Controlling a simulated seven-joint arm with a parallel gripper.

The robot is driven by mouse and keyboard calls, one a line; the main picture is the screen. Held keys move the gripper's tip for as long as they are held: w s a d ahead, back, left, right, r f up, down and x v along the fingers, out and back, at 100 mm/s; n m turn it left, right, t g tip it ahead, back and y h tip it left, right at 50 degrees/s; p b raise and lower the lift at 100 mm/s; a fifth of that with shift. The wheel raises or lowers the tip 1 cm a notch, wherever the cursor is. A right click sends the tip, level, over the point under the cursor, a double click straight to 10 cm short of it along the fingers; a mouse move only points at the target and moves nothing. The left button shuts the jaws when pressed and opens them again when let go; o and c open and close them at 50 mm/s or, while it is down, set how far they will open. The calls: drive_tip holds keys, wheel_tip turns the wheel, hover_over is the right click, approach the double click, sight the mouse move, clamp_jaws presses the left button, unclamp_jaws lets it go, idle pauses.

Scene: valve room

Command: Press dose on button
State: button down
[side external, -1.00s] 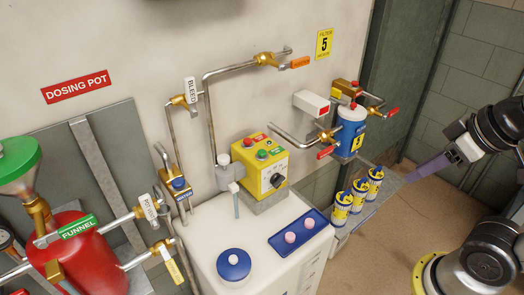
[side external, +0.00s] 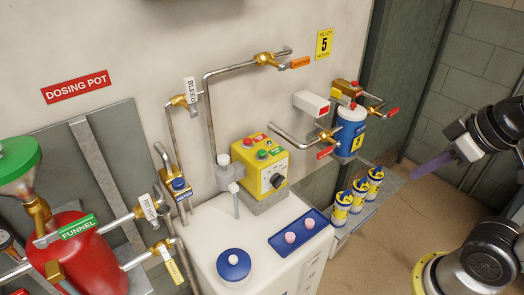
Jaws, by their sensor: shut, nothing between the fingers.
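A yellow control box (side external: 262,172) stands on the white tank beside the wall. Its top carries a green button (side external: 262,154) towards the front, with red and small green markings behind it; their lettering is too small to read. A black dial (side external: 277,181) is on its front face. My gripper (side external: 415,173), with purple fingers, is at the right and points left. It is shut and empty, well apart from the box, with the filter canisters between them in the picture.
Several blue-and-yellow canisters (side external: 358,194) stand on a shelf between the box and my gripper. A blue filter housing (side external: 350,131) and red-handled valves are behind them. A blue tray (side external: 298,233) with two pink knobs lies on the white tank (side external: 212,247).

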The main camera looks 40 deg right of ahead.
idle(0.9)
drive_tip(key=w+r+m+t, duration=0.45)
drive_tip(key=w+r, duration=0.45)
drive_tip(key=w, duration=0.3)
drive_tip(key=m+y, duration=0.1)
drive_tip(key=m, duration=0.2)
hover_over(264, 154)
wheel_tip(264, 154, down, 13)
drive_tip(key=shift+g, duration=0.45)
drive_tip(key=shift+f, duration=0.2)
drive_tip(key=shift+f, duration=4.25)
